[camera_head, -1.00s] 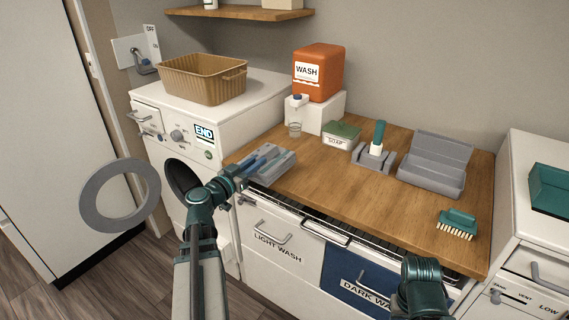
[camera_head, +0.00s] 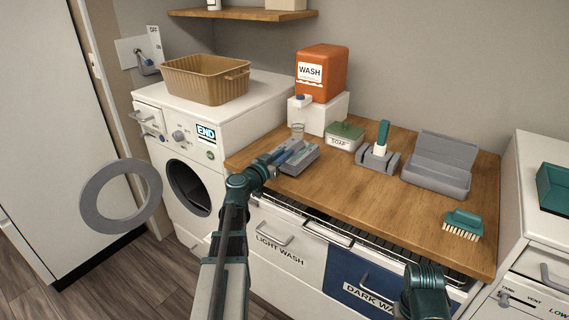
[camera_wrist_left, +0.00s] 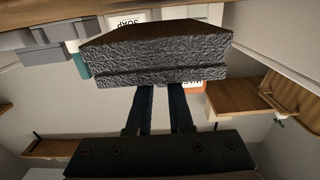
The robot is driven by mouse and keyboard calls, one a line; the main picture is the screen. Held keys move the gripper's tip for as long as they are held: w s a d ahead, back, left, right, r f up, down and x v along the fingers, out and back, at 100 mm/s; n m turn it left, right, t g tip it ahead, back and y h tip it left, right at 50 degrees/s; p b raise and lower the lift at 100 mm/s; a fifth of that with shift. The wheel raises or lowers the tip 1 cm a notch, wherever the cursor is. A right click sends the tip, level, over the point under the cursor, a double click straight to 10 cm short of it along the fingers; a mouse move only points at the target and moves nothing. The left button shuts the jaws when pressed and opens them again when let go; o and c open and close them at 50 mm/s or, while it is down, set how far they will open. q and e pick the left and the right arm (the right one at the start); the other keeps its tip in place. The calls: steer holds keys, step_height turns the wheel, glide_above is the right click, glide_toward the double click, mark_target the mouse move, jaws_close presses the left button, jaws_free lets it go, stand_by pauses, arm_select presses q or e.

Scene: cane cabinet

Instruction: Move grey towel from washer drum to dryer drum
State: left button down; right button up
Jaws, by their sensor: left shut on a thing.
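My left gripper (camera_head: 286,154) is shut on the folded grey towel (camera_head: 303,160) above the left end of the wooden counter. In the left wrist view the towel (camera_wrist_left: 165,62) is a thick, rough grey block at the tips of my two fingers (camera_wrist_left: 160,95). The white washer (camera_head: 184,195) stands at the left. Its round door (camera_head: 92,203) is swung wide open and its dark drum opening shows, with no towel visible in it. The dryer (camera_head: 527,250) is partly in view at the right edge; its drum is out of view. My right gripper is out of frame.
The counter (camera_head: 345,190) holds an orange wash container (camera_head: 320,72) on a white stand, a soap box (camera_head: 345,136), a green-handled item in a grey holder, an open grey box (camera_head: 440,162) and a brush (camera_head: 463,224). Its middle front is clear. A basket (camera_head: 205,80) sits on the washer.

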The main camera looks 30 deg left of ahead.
arm_select(q)
step_height(320, 180, down, 3)
steer(key=shift+r+b, duration=0.2)
steer(key=shift+b, duration=0.5)
steer(key=shift+r, duration=0.15)
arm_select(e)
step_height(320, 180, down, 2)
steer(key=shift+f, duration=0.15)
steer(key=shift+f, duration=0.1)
arm_select(q)
steer(key=c, duration=1.3)
jaws_free()
steer(key=shift+f, duration=0.2)
steer(key=o, duration=0.5)
steer(key=shift+r, duration=0.1)
